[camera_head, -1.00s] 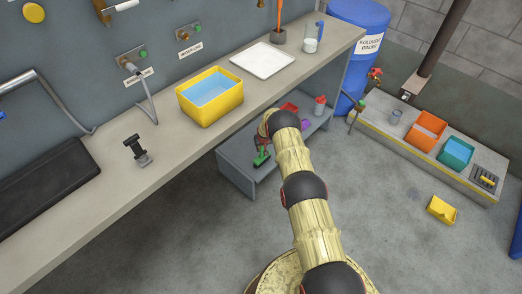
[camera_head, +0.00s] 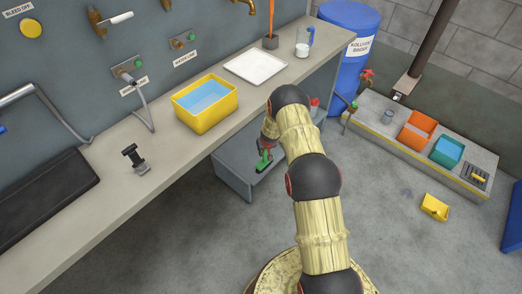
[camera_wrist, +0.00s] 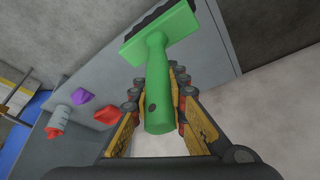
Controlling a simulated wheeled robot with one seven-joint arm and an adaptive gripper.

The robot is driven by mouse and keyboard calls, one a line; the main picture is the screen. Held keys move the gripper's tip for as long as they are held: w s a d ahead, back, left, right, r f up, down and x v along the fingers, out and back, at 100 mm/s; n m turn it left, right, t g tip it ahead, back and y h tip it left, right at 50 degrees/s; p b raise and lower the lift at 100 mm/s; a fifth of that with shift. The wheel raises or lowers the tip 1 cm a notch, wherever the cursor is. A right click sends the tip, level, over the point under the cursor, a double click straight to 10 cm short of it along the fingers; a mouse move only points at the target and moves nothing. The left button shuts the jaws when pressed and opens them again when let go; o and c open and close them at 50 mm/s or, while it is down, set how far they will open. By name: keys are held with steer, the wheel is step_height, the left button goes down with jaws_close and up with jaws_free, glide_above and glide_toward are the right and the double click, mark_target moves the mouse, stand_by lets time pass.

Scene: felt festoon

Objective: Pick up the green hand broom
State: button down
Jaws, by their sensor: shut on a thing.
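The green hand broom (camera_wrist: 158,85) fills the middle of the wrist view, its handle toward the camera and its dark bristles at the top. My gripper (camera_wrist: 160,95) is shut on the handle, with a finger on each side of it. In the head view the broom (camera_head: 263,161) is a small green shape at the end of my arm, over the lower shelf (camera_head: 234,178) under the bench. My gripper (camera_head: 266,148) is partly hidden by my arm there. I cannot tell whether the broom touches the shelf.
On the lower shelf, the wrist view shows a red-capped bottle (camera_wrist: 58,121), a purple item (camera_wrist: 81,97) and a red item (camera_wrist: 108,115). The bench top (camera_head: 165,150) is above, holding a yellow tub (camera_head: 206,122) and a white tray (camera_head: 255,64). Open floor (camera_head: 385,220) lies to the right.

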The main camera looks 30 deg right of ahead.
steer(key=shift+s+r+b, duration=0.2)
steer(key=shift+s+r, duration=0.15)
steer(key=shift+s, duration=0.5)
steer(key=shift+s+r+b, duration=0.15)
steer(key=shift+s+r, duration=0.25)
steer(key=shift+s, duration=0.4)
steer(key=shift+s+r+b, duration=0.2)
steer(key=shift+s+r, duration=0.15)
steer(key=shift+s, duration=0.5)
steer(key=c, duration=2.3)
jaws_free()
steer(key=shift+c, duration=0.2)
jaws_close()
